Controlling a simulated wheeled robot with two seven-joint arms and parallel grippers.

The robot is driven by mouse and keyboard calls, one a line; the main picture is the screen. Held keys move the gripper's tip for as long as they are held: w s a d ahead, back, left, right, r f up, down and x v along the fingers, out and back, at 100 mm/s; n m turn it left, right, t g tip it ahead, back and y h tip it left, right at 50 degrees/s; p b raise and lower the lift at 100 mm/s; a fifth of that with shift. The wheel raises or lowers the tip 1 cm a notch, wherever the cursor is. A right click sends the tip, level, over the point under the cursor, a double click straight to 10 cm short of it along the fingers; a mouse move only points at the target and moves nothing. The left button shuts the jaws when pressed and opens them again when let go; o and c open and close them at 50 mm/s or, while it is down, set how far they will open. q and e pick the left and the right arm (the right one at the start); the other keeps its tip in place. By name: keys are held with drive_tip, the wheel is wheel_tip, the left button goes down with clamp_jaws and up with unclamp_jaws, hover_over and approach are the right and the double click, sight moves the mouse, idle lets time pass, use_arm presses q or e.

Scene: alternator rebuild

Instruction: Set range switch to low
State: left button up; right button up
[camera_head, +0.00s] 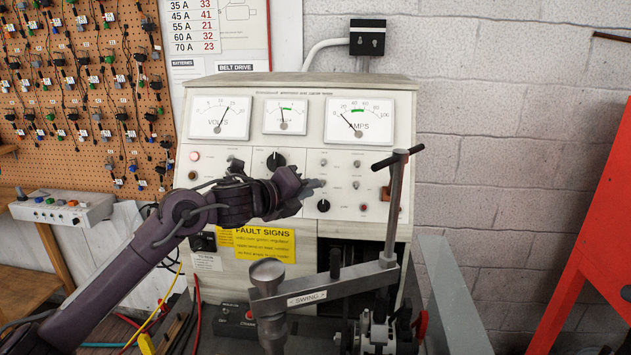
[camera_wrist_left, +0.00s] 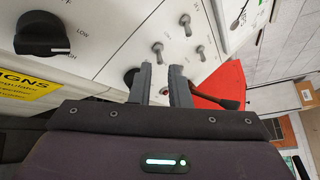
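The black rotary knob (camera_head: 276,161) sits on the pale test bench panel (camera_head: 240,135). In the left wrist view the knob (camera_wrist_left: 42,33) has the words LOW and HIGH beside it, and its pale pointer mark lies nearer HIGH. My left gripper (camera_head: 318,184) is in front of the panel, right of and below that knob. Its two fingers (camera_wrist_left: 166,68) are apart with nothing between them. Beyond their tips are several metal toggle switches (camera_wrist_left: 157,47), and contact with them cannot be told. A smaller black knob (camera_head: 323,205) is just below the gripper. My right gripper is not in view.
Three dial meters (camera_head: 285,115) top the panel. An upright post with a T-handle (camera_head: 395,195) and the SWING arm (camera_head: 325,288) stand close right of and below my gripper. A yellow FAULT SIGNS label (camera_head: 264,244) is below. A red frame (camera_head: 600,220) stands right.

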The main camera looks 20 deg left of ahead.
use_arm(q)
drive_tip(key=x, duration=0.2)
drive_tip(key=shift+w+d, duration=0.1)
drive_tip(key=shift+w, duration=0.15)
drive_tip(key=shift+w+f, duration=0.15)
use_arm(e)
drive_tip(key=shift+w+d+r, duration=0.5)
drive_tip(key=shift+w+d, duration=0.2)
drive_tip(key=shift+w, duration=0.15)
